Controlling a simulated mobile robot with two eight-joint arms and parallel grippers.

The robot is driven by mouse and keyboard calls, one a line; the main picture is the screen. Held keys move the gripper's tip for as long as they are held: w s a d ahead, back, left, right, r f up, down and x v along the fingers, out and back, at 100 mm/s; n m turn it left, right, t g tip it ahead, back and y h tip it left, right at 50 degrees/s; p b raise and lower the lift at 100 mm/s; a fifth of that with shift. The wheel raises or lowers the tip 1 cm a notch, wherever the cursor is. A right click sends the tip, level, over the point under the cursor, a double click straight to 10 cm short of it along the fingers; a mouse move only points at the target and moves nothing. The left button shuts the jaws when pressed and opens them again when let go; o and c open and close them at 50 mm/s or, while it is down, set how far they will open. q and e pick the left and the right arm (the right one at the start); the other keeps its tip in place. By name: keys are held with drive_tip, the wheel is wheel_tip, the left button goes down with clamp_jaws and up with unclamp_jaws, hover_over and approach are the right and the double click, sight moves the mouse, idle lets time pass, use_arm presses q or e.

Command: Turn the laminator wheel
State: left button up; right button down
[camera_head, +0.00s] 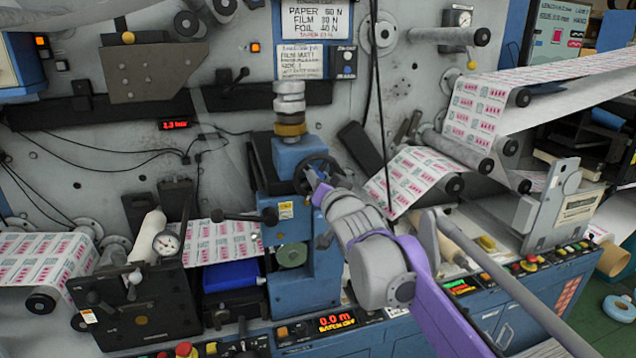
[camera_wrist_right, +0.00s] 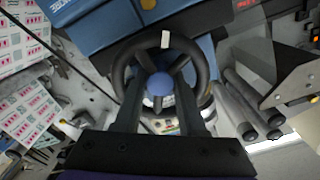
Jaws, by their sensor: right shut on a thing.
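The laminator wheel (camera_head: 312,163) is a dark handwheel on the front of the blue laminator column (camera_head: 300,225), near the middle of the head view. In the right wrist view the wheel (camera_wrist_right: 205,62) shows a thick black rim, spokes, a blue hub and a white mark at the top of the rim. My right gripper (camera_head: 320,188) is at the wheel, shut on it. In the right wrist view its two dark fingers (camera_wrist_right: 162,88) reach to the wheel with the hub between them. The fingers hide the lower rim. My left gripper is not in view.
A printed web (camera_head: 425,175) runs over rollers to the right of the wheel. A control panel with buttons (camera_head: 530,263) lies along the front right. A black cable hangs close behind the wheel.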

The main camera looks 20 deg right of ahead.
drive_tip(key=shift+m+b, duration=0.45)
drive_tip(key=shift+m, duration=1.05)
drive_tip(key=c, duration=0.8)
unclamp_jaws()
drive_tip(key=s+b, duration=0.1)
drive_tip(key=s, duration=0.9)
drive_tip(key=shift+s+d, duration=0.25)
drive_tip(key=shift+s, duration=0.15)
